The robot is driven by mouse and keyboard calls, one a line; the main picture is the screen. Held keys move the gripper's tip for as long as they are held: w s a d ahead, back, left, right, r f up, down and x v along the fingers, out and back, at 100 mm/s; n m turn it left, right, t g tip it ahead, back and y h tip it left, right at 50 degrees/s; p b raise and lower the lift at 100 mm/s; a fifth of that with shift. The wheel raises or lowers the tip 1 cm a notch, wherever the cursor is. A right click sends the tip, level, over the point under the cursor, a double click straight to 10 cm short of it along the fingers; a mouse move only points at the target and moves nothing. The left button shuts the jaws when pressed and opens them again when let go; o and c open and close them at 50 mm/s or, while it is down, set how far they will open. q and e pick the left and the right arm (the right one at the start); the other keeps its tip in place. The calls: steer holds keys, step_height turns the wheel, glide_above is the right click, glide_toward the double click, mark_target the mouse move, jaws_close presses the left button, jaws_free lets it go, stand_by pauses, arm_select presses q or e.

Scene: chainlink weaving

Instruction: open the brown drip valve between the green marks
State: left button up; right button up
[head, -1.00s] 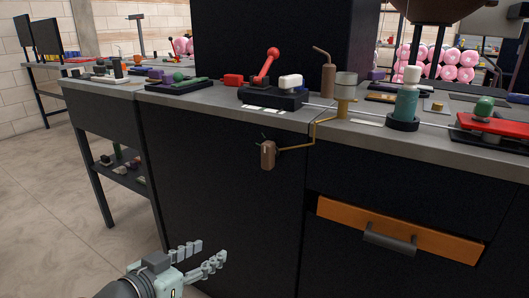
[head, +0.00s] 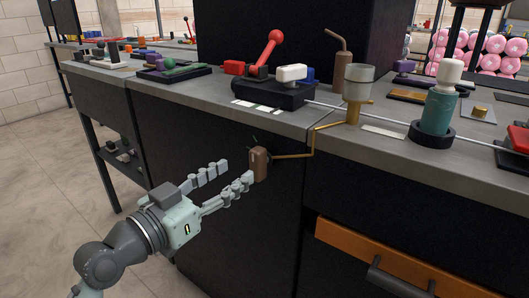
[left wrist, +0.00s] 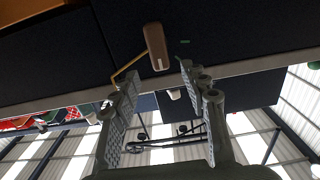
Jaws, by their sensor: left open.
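The brown drip valve (head: 260,164) is a small upright block with a pale mark on its face. It sits in front of the black cabinet, at the end of a thin brass pipe (head: 292,156). Tiny green marks show just above it in the head view; one green mark (left wrist: 184,41) shows beside it in the left wrist view. My left gripper (head: 236,171) is open and empty, its fingertips just left of the valve. In the left wrist view the valve (left wrist: 156,48) lies beyond and between the fingertips (left wrist: 159,73). My right gripper is not in view.
The brass pipe rises to a clear cup (head: 358,78) on a brass stand at the counter edge (head: 220,105). A black base with a red lever (head: 268,52), a teal bottle (head: 437,108) and an orange drawer (head: 350,248) are nearby. The floor at left is clear.

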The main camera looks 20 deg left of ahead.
mark_target(253, 160)
arm_select(q)
steer(key=x, duration=0.3)
steer(key=shift+w+d+r, duration=0.1)
steer(key=shift+w+r, duration=0.05)
steer(key=shift+w, duration=0.1)
steer(key=shift+p+x, duration=0.3)
steer(key=shift+x, duration=0.75)
steer(key=shift+w+d, duration=0.15)
steer(key=shift+w, duration=0.25)
steer(key=shift+w+d, duration=0.15)
steer(key=shift+w, duration=0.05)
steer(key=c, duration=0.9)
jaws_close()
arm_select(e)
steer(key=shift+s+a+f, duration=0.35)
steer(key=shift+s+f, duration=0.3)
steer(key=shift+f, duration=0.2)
